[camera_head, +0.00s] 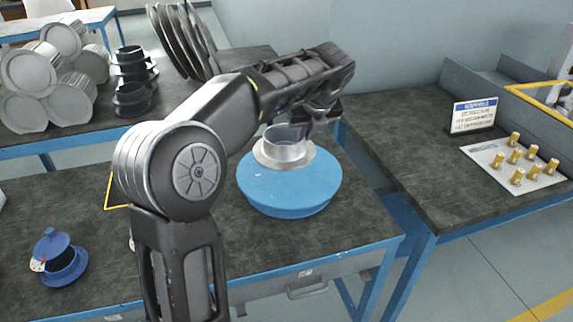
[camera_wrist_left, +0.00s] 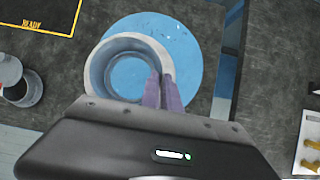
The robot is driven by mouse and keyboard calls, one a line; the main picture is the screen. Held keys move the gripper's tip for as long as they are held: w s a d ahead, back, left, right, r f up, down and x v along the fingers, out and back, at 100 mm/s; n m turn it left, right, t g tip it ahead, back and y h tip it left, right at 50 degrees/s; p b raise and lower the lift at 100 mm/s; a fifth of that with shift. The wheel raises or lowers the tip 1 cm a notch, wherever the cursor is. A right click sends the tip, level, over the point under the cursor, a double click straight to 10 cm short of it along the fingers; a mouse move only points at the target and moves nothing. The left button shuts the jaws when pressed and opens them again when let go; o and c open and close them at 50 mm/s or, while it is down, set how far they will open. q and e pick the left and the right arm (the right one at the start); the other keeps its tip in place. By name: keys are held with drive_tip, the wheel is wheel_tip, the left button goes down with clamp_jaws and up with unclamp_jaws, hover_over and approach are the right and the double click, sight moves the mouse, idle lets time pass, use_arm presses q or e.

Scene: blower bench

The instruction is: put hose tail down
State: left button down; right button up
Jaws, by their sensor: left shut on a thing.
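The hose tail (camera_head: 284,150) is a silver-grey flanged ring, open through its middle. My left gripper (camera_head: 306,122) is shut on its wall at the side away from my arm's elbow. In the left wrist view the two purplish fingers (camera_wrist_left: 163,92) pinch the rim of the hose tail (camera_wrist_left: 97,68). The ring is over a round blue disc (camera_head: 290,196) on the bench, which also shows in the wrist view (camera_wrist_left: 183,45). I cannot tell whether the ring touches the disc. My right gripper is out of view.
A blue flanged part (camera_head: 58,258) stands at the bench's left. A yellow-outlined dark area marked READY (camera_wrist_left: 40,12) shows in the wrist view. The right bench holds brass fittings on a white plate (camera_head: 500,172) and a sign (camera_head: 474,114).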

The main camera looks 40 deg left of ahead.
sight(306, 149)
use_arm(q)
drive_tip(key=shift+d+r, duration=0.15)
wheel_tip(306, 149, down, 6)
drive_tip(key=shift+f+b, duration=0.15)
drive_tip(key=shift+b, duration=0.45)
drive_tip(key=shift+s+f+b, duration=0.1)
drive_tip(key=shift+f+b, duration=0.2)
drive_tip(key=shift+f, duration=1.65)
drive_tip(key=c, duration=1.8)
unclamp_jaws()
drive_tip(key=shift+o, duration=1)
drive_tip(key=shift+r, duration=0.1)
